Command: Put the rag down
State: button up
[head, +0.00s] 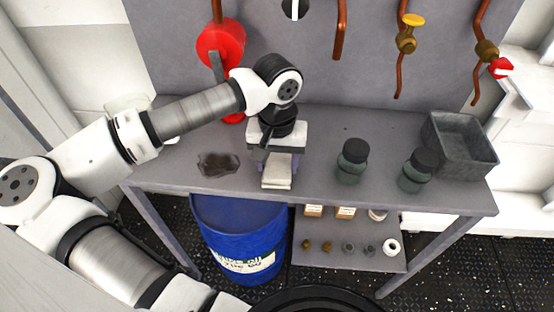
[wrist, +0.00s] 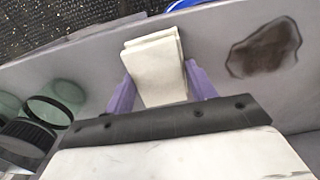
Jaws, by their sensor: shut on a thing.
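The rag (wrist: 155,67) is a folded off-white cloth between the purple fingers of my gripper (wrist: 160,85) in the wrist view. My gripper is shut on it. In the head view the rag (head: 277,172) shows below my gripper (head: 277,160), over the front middle of the grey workbench (head: 320,185). I cannot tell whether the rag touches the bench top. A dark brown stain (head: 218,164) lies on the bench left of the rag, and it also shows at the right in the wrist view (wrist: 263,47).
Two dark-capped jars (head: 352,162) (head: 418,170) stand right of the rag. A grey metal bin (head: 461,145) is at the bench's right end. A blue drum (head: 240,235) and a low shelf (head: 350,258) with small parts are underneath. Copper pipes with valves line the back panel.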

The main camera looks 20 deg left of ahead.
aim_at(277, 165)
jog(key=o, duration=0.9)
notch_tip(277, 165, up, 12)
jog(key=shift+r+b, duration=0.1)
jog(key=shift+b, duration=0.25)
